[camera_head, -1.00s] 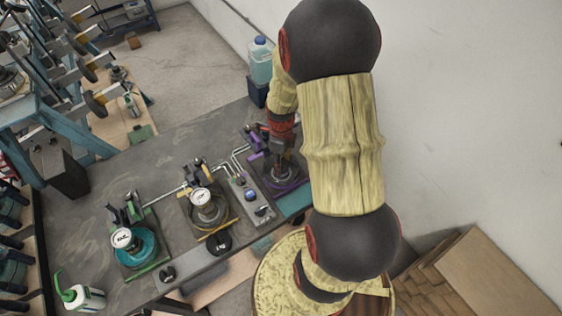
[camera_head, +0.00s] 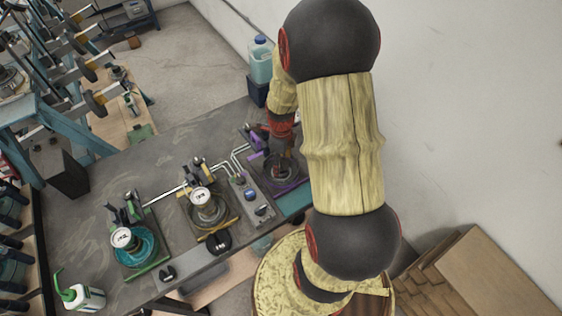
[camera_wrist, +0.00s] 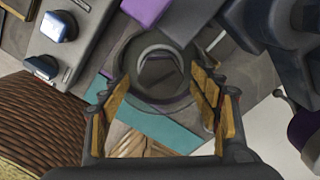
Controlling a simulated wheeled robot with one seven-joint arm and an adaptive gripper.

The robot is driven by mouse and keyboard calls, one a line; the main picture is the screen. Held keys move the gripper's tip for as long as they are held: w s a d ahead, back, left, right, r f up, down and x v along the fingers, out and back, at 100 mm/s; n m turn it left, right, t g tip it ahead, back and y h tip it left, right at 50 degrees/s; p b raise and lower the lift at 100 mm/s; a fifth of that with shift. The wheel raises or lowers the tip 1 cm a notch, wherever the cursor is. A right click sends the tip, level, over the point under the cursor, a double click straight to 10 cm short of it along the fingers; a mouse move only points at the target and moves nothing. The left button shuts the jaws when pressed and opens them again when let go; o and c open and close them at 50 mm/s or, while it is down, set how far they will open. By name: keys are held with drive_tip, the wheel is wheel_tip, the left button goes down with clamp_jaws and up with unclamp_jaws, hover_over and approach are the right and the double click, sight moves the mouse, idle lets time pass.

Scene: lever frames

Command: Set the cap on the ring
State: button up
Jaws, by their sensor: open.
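My gripper (camera_head: 281,150) is over the purple-edged station at the right end of the bench. In the wrist view its jaws (camera_wrist: 168,92) are open, with wooden pads on both sides of a grey round piece (camera_wrist: 150,92). This piece has a wide rim and a darker round middle, and nothing is gripped. It also shows below my gripper in the head view (camera_head: 281,175). I cannot tell whether this is the bare ring or the cap seated on it.
A yellow-edged station (camera_head: 207,212) and a green-edged station (camera_head: 133,248), each with a white gauge, stand to the left. A grey control box (camera_head: 250,198) with blue knobs is beside the purple station. Thin pipes run behind.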

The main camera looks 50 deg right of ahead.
idle(0.3)
wheel_tip(320, 180, up, 12)
idle(0.5)
idle(0.5)
